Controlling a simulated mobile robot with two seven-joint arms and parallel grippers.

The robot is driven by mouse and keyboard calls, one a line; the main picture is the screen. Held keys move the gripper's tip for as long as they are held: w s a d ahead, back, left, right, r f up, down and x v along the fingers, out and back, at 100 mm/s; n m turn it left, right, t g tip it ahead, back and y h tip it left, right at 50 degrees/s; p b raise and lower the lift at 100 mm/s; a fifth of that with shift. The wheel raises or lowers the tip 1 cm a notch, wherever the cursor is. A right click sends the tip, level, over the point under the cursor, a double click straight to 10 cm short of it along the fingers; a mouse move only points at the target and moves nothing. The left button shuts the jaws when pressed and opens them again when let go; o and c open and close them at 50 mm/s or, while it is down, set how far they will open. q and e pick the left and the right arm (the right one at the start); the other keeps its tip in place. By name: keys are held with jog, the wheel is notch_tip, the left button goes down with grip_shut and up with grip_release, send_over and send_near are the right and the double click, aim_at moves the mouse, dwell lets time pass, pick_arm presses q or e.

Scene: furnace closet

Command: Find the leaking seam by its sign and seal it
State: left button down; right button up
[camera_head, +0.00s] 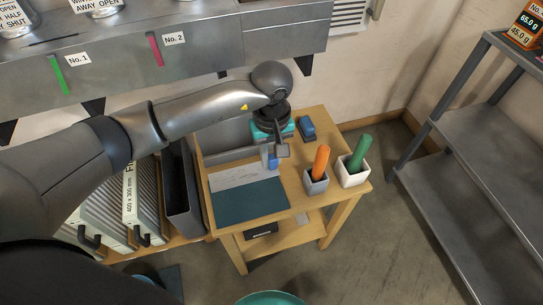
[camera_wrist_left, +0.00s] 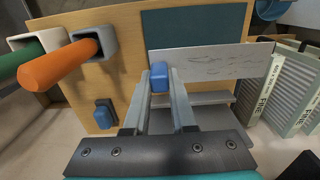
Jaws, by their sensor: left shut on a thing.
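My left gripper (camera_head: 273,160) is shut on a small blue block (camera_wrist_left: 159,77), held between its fingertips over the wooden table; I cannot tell how high above it. The duct (camera_head: 205,55) runs along the wall in the head view. A green strip (camera_head: 58,75) is on it by the No. 1 label (camera_head: 78,60), and a magenta strip (camera_head: 155,50) by the No. 2 label (camera_head: 174,39). No seam or leak sign shows clearly. My right gripper is not in view.
The table (camera_head: 338,196) bears a pale marked sheet (camera_wrist_left: 210,62), a dark teal mat (camera_head: 248,206), another blue object (camera_head: 307,129), an orange stick (camera_head: 321,162) and green stick (camera_head: 360,152) in cups. Filters (camera_head: 145,200) stand left. A grey shelf (camera_head: 490,125) stands right.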

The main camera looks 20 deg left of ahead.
pick_arm(q)
jog(key=shift+r, duration=0.1)
jog(key=shift+r+p, duration=1.6)
jog(key=shift+r, duration=0.75)
